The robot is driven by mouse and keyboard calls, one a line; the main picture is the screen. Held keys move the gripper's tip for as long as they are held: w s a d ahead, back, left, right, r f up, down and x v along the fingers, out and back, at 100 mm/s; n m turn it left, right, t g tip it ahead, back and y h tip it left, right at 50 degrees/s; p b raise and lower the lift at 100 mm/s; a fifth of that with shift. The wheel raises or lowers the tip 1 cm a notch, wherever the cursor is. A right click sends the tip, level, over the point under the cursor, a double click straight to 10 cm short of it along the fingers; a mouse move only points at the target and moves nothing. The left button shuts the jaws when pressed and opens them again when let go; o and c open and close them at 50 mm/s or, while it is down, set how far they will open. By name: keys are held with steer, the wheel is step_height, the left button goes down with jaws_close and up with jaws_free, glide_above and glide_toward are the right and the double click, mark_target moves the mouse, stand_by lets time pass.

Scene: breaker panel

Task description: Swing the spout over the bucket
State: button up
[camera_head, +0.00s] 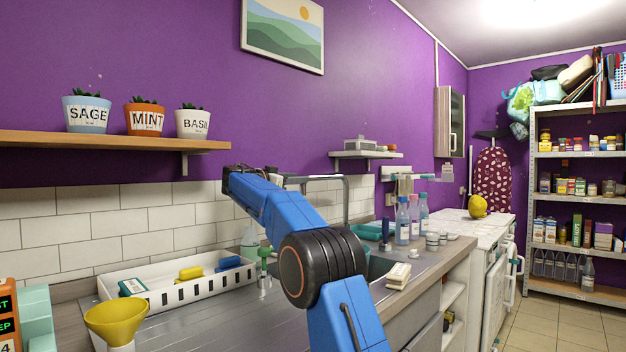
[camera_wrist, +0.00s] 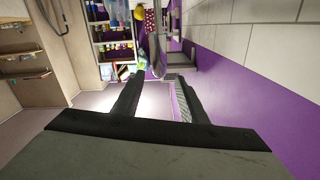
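The grey metal spout (camera_head: 346,197) rises behind my arm in the head view, bends over at the top and runs left toward my wrist. In the wrist view a grey tube, apparently the spout (camera_wrist: 157,45), runs down from the top edge and ends near the gap between my fingertips. My gripper (camera_wrist: 157,80) is open, with its two dark fingers apart. I cannot tell how deep the tube reaches between them. In the head view my fingers cannot be made out. I cannot make out a bucket; my arm covers part of the sink (camera_head: 379,268).
A white slotted tray (camera_head: 190,292) and a yellow funnel (camera_head: 115,318) stand on the counter at left. Bottles (camera_head: 403,220), jars and a sponge-like stack (camera_head: 398,275) stand right of the sink. A wooden shelf (camera_head: 110,141) with herb pots hangs above left.

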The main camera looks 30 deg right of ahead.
mark_target(314, 177)
steer(key=x, duration=0.9)
steer(key=shift+d+f, duration=0.1)
steer(key=shift+d, duration=0.15)
steer(key=shift+c, duration=0.4)
jaws_close()
